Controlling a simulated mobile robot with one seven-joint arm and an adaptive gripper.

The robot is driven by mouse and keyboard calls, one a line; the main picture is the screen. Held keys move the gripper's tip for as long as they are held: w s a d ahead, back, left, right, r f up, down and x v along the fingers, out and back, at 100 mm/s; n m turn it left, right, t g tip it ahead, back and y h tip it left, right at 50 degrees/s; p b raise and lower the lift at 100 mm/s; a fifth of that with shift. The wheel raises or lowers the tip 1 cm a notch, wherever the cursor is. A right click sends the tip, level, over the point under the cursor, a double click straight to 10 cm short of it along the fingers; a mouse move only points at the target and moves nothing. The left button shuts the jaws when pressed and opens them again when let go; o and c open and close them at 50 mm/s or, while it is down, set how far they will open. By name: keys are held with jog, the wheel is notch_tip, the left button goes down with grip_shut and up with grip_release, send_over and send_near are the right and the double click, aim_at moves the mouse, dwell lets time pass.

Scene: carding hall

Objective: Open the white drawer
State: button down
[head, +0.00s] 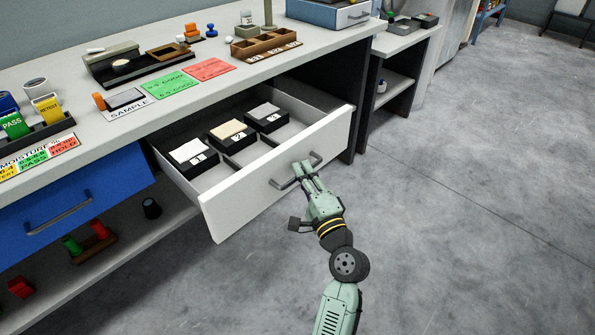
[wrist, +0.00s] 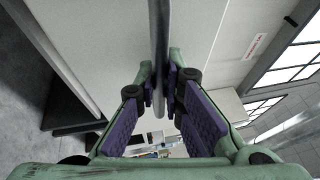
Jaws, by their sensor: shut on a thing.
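The white drawer (head: 282,185) is pulled well out from under the grey-topped bench in the head view, showing its inside. Its dark bar handle (head: 275,184) is on the middle of the front panel. My gripper (head: 303,170) is at the handle, with its fingers shut on the bar. In the wrist view the bar (wrist: 158,40) runs between the two purple-padded fingers (wrist: 160,92), and the white drawer front fills much of the view behind. Part of the handle is hidden by the fingers.
Three black boxes with pale samples (head: 193,156) sit inside the drawer. A blue drawer (head: 75,205) is shut to the left. The bench top (head: 215,45) holds cards, trays and stamps. A low shelf (head: 145,225) lies below. The grey floor (head: 450,200) at the right is clear.

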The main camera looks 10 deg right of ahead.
jog(key=c, duration=1.7)
grip_release()
